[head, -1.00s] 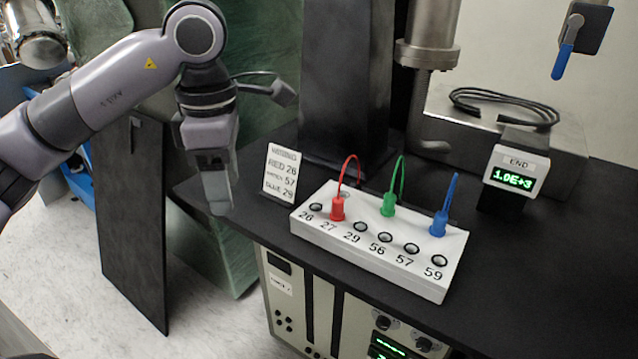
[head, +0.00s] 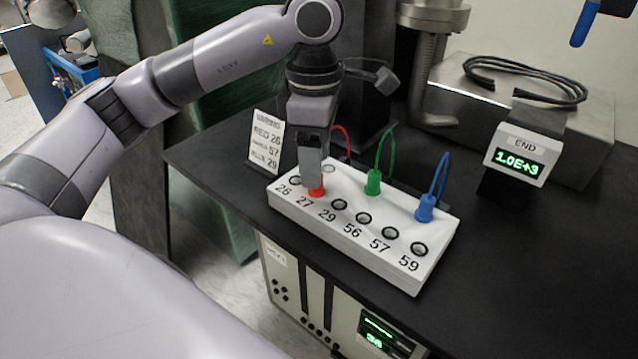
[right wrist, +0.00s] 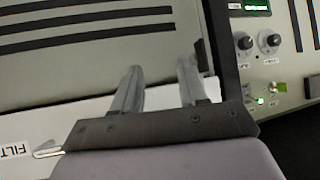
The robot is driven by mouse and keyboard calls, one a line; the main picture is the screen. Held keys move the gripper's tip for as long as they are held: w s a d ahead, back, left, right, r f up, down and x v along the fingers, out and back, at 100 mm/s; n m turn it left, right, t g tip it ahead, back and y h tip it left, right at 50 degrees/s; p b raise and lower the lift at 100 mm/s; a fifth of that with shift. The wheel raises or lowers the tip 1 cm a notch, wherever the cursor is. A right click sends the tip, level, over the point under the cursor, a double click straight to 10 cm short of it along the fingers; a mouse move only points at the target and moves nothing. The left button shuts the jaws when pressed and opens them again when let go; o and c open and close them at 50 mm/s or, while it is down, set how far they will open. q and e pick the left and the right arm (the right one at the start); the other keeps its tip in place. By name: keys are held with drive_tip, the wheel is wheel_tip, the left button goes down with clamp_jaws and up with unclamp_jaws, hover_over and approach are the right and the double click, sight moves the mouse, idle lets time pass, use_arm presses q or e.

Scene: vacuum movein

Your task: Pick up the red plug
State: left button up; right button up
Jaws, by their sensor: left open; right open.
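The red plug (head: 317,191) stands on the white socket block (head: 372,256), by the hole marked 27. Its upper part is hidden behind my left gripper (head: 312,180), which is over it with the fingers pointing down. The left gripper is open; I cannot tell whether the plug is between its fingers. A red cable (head: 342,138) arches up behind the gripper. My right gripper (right wrist: 160,85) is open and empty in the right wrist view, in front of a grey panel with dark slots.
A green plug (head: 373,183) and a blue plug (head: 426,208) stand on the same block, with cables rising. A wiring card (head: 265,142) stands at the block's left end. A END display (head: 517,157) and a metal box (head: 585,125) are at the right.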

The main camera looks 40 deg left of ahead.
use_arm(q)
wheel_tip(320, 180, down, 4)
drive_tip(key=shift+r, duration=0.2)
clamp_jaws()
drive_tip(key=shift+r, duration=0.1)
